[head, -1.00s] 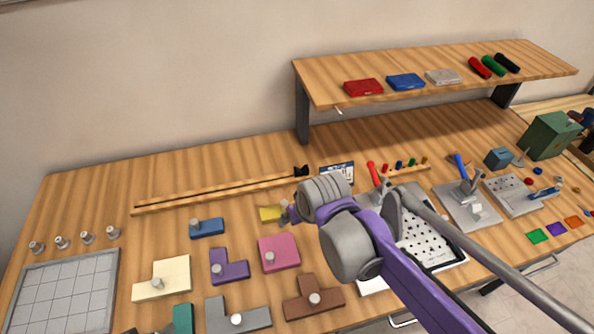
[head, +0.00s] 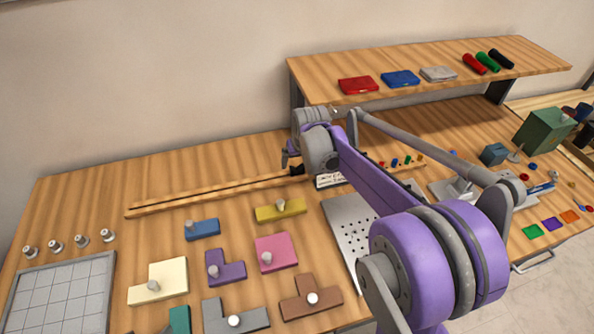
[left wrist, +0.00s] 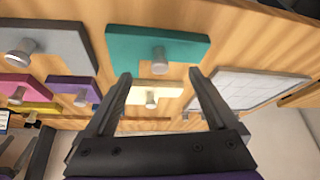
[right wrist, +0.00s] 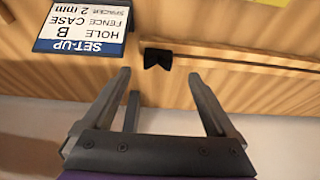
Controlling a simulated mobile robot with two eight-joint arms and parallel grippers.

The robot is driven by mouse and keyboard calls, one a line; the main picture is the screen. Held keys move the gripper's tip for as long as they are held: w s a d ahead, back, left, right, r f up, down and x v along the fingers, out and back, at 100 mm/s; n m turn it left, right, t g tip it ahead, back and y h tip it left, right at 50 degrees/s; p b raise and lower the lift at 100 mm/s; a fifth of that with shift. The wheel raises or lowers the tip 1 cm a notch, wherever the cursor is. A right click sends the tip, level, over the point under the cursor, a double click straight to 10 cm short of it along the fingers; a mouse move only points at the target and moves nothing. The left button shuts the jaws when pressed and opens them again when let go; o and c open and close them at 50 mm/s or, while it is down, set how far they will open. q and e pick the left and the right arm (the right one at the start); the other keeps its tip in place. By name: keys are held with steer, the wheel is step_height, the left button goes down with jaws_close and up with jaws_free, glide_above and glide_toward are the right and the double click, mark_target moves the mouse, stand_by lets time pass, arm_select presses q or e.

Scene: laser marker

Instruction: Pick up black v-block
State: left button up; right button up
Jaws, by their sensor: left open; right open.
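The black v-block (right wrist: 158,59) is a small dark notched piece at the end of the wooden rail (right wrist: 235,65) in the right wrist view. In the head view the black v-block (head: 297,169) shows small, partly hidden by my right arm. My right gripper (right wrist: 159,75) is open and empty, with the block ahead of and between its fingertips, apart from them. In the head view the right gripper (head: 289,157) is beside the block, mostly hidden by its wrist. My left gripper (left wrist: 160,77) is open and empty in the left wrist view, near the teal piece (left wrist: 175,44).
Coloured knobbed pieces, such as the yellow one (head: 268,213) and pink one (head: 282,245), lie in front. The raised shelf (head: 440,96) stands behind on the right. Bare table lies behind the rail.

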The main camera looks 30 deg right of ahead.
mark_target(297, 169)
arm_select(q)
steer(key=shift+r, duration=0.15)
arm_select(e)
steer(key=x, duration=0.5)
steer(key=shift+d+f, duration=0.2)
steer(key=shift+r, duration=0.1)
steer(key=c, duration=1.5)
steer(key=shift+o, duration=0.2)
steer(key=shift+r, duration=0.1)
steer(key=shift+r, duration=0.3)
arm_select(q)
steer(key=shift+f, duration=0.2)
arm_select(e)
steer(key=v, duration=0.3)
arm_select(q)
steer(key=shift+s+f+b, duration=0.2)
steer(key=shift+f+b, duration=0.2)
steer(key=shift+f, duration=0.1)
steer(key=shift+s+f+b, duration=0.15)
steer(key=shift+f+b, duration=0.2)
steer(key=shift+f, duration=0.1)
arm_select(e)
steer(key=s+a, duration=0.1)
steer(key=s, duration=0.4)
steer(key=s+a, duration=0.1)
steer(key=s, duration=0.5)
steer(key=s+a, duration=0.2)
steer(key=s, duration=0.3)
steer(key=shift+s, duration=0.25)
